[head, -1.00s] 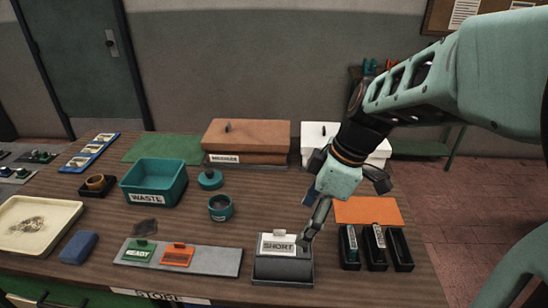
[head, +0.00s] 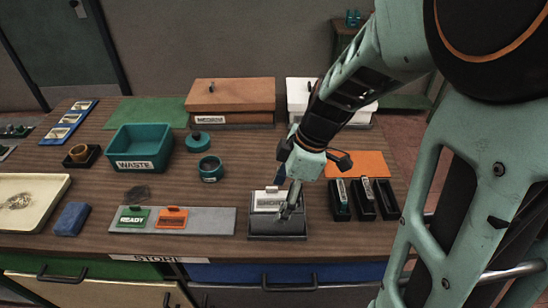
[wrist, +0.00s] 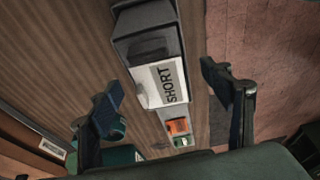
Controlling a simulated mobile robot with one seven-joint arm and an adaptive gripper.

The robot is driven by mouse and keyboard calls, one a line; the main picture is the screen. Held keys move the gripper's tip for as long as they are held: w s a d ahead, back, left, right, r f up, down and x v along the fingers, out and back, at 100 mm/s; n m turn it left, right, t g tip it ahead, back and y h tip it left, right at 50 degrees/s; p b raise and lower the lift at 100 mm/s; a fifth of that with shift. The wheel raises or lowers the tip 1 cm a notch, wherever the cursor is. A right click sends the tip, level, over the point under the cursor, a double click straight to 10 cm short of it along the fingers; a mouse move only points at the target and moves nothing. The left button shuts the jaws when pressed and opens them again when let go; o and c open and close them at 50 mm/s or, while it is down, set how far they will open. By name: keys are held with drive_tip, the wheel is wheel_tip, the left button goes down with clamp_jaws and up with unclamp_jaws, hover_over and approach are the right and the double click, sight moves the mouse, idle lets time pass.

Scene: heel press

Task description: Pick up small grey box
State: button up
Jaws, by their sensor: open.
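My gripper (head: 288,208) points down in front of the card in the head view and hides part of the box. In the wrist view my gripper (wrist: 160,92) is open, its fingers wide apart with nothing held. I cannot tell whether a finger touches the box.
To the left lies a grey strip (head: 216,221) with a green READY tag (head: 133,217) and an orange tag (head: 172,218). Several black slotted holders (head: 363,200) stand close to the right. Behind are an orange mat (head: 358,163) and a teal WASTE bin (head: 150,140).

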sight(279, 201)
drive_tip(key=shift+x, duration=1.45)
drive_tip(key=shift+f+b, duration=0.25)
drive_tip(key=shift+b, duration=0.3)
drive_tip(key=shift+c, duration=0.2)
drive_tip(key=c, duration=1.2)
drive_tip(key=shift+r+p, duration=0.2)
drive_tip(key=shift+p, duration=0.15)
